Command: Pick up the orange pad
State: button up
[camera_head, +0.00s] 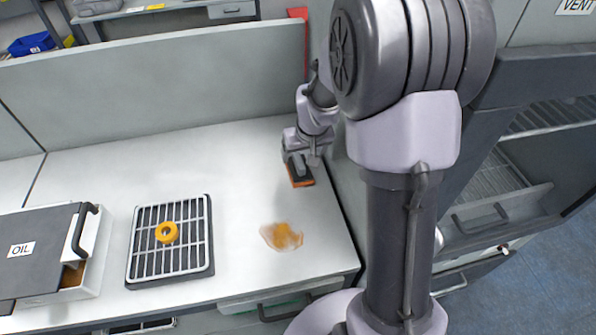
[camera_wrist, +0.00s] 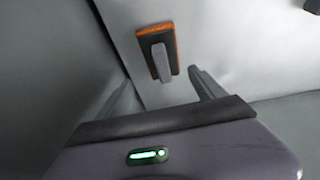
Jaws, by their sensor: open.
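The orange pad (camera_head: 302,182) lies on the white counter near its right end, by the side wall. Its top is dark with a grey handle, and an orange rim shows around it. In the wrist view the pad (camera_wrist: 172,48) lies just beyond my open fingers, with its grey handle (camera_wrist: 160,62) pointing toward the gap between them. My gripper (camera_wrist: 165,92) is open and empty. In the head view my gripper (camera_head: 298,160) is right above the pad and partly hides it. I cannot tell whether the fingers touch the handle.
An orange-brown stain (camera_head: 282,236) is on the counter in front of the pad. A box labelled OIL (camera_head: 40,255) is at far left. Walls rise behind and right of the pad.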

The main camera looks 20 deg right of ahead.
aim_at(299, 161)
jog(key=x, duration=0.1)
jog(key=b+x, duration=0.1)
jog(key=x, duration=0.1)
jog(key=b+x, duration=0.1)
jog(key=x, duration=0.1)
jog(key=shift+s+a+f, duration=0.25)
jog(key=shift+a+f, duration=0.1)
jog(key=shift+a, duration=0.05)
jog(key=shift+w, duration=0.15)
jog(key=shift+r, duration=0.1)
jog(key=shift+c, duration=1.1)
jog(key=c, duration=1.3)
notch_tip(299, 161, up, 4)
jog(key=shift+r+p, duration=0.1)
jog(key=shift+p, duration=0.95)
jog(key=s+a, duration=0.3)
jog(key=s+a+b, duration=0.1)
jog(key=s+a, duration=0.2)
jog(key=a, duration=0.1)
jog(key=s+a, duration=0.3)
jog(key=a, duration=0.1)
jog(key=shift+s+a+r, duration=0.2)
jog(key=shift+s+r, duration=0.05)
jog(key=shift+s, duration=0.15)
jog(key=shift+s+a+r+b, duration=0.15)
jog(key=shift+s+a+b, duration=0.2)
jog(key=shift+s+a, duration=0.05)
